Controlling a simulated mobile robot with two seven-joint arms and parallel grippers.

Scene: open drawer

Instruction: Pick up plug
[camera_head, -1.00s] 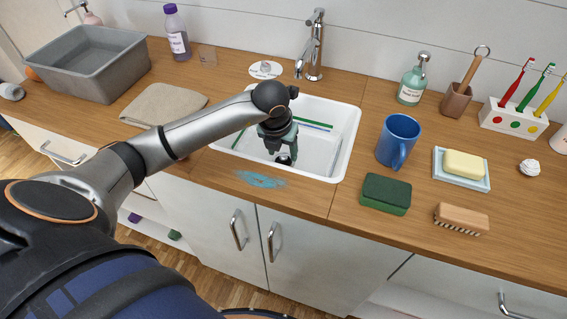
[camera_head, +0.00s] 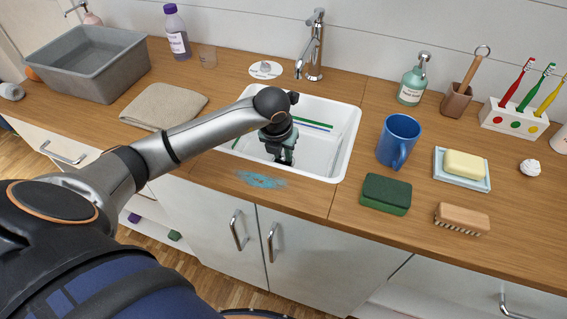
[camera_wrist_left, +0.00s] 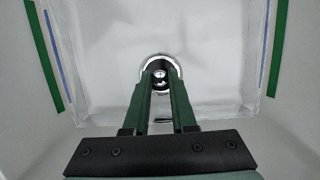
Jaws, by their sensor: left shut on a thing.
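My left gripper (camera_head: 284,156) reaches down into the white sink (camera_head: 349,142). In the left wrist view, its two green fingers (camera_wrist_left: 160,88) come together on the small dark plug (camera_wrist_left: 160,76). The plug has a bright spot on top and sits within a shiny metal drain ring (camera_wrist_left: 143,68) in the sink floor. The gripper is shut on the plug. In the head view the fingers hide the plug. I cannot tell whether the plug is lifted at all from the drain. My right gripper is not in view.
The tap (camera_head: 314,45) stands behind the sink. A blue mug (camera_head: 398,139) and a green sponge (camera_head: 386,193) are to the right. A folded cloth (camera_head: 163,106) and a grey tub (camera_head: 85,65) are to the left. The sink walls surround the gripper closely.

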